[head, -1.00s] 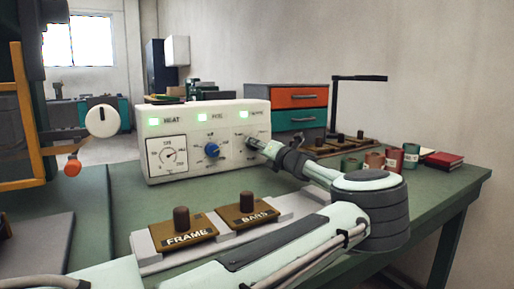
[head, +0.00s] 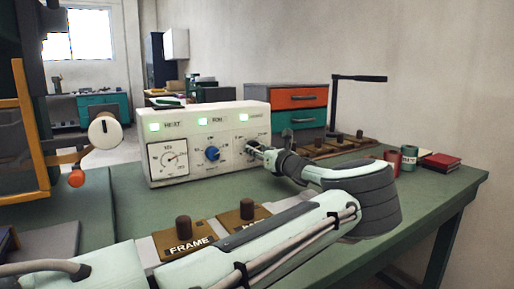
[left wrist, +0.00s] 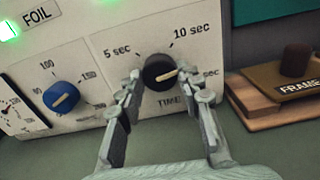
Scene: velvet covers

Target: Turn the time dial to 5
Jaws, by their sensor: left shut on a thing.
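The time dial (left wrist: 160,72) is a round black knob with a cream pointer line on the white control box (head: 205,120). In the left wrist view, "5 sec" is printed at its upper left, "10 sec" at its upper right, and a partly covered "sec" mark at its right. The pointer lies nearly level, toward the right and slightly up. My left gripper (left wrist: 163,80) has one finger on each side of the dial and is shut on it. My right gripper is not in view.
A blue dial (left wrist: 61,96) sits left of the time dial, beside a gauge (head: 168,158). Drawers (head: 290,110), cups (head: 409,157) and a red book (head: 441,161) stand at the right.

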